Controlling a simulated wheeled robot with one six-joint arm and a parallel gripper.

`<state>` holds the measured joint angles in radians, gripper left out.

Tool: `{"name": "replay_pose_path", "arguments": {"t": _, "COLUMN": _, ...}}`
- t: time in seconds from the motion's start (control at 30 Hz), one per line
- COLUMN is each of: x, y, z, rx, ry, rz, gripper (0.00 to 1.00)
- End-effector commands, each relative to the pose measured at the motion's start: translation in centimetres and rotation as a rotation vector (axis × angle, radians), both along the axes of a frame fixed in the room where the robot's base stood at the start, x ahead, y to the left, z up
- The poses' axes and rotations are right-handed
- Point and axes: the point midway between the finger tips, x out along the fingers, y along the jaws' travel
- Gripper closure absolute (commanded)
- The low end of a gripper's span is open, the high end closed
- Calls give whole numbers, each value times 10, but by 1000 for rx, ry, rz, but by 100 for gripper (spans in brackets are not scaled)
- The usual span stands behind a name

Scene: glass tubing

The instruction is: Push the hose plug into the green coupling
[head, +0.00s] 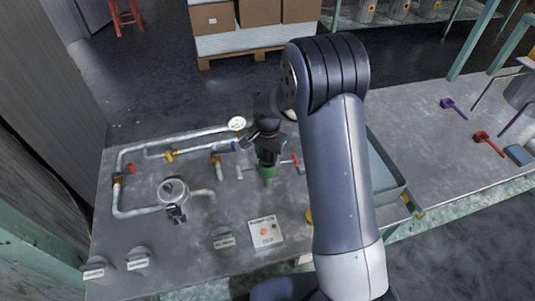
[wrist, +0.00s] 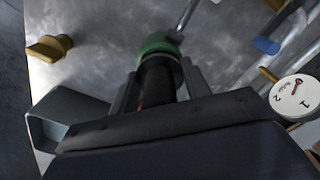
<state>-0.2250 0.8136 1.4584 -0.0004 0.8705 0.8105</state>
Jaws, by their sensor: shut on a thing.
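The green coupling (head: 268,172) stands on the grey bench, directly below my gripper (head: 267,154) in the head view. In the wrist view, the green coupling (wrist: 158,44) shows at the top centre, just beyond my fingertips. My gripper is shut on a black cylindrical piece, which I take to be the hose plug (wrist: 158,82). The plug is in line with the coupling, and its far end meets the green ring. The fingers and the ring hide the joint, so I cannot tell how deep the plug sits.
White pipes with valves run left of my gripper, near a dial gauge (head: 237,124), which also shows in the wrist view (wrist: 294,94). A grey tray (head: 387,172) lies to the right, partly behind my arm. A button box (head: 265,232) sits in front.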

Motion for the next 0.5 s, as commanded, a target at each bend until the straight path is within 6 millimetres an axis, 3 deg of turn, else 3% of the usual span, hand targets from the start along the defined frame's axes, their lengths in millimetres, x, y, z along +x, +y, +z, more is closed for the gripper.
{"name": "replay_pose_path", "arguments": {"t": 0.37, "x": 0, "y": 0, "z": -10, "rx": 0, "ry": 0, "rz": 0, "gripper": 83}}
{"name": "replay_pose_path", "arguments": {"t": 0.4, "x": 0, "y": 0, "z": -9, "rx": 0, "ry": 0, "rz": 0, "gripper": 52}}
{"name": "replay_pose_path", "arguments": {"t": 0.5, "x": 0, "y": 0, "z": -9, "rx": 0, "ry": 0, "rz": 0, "gripper": 44}}
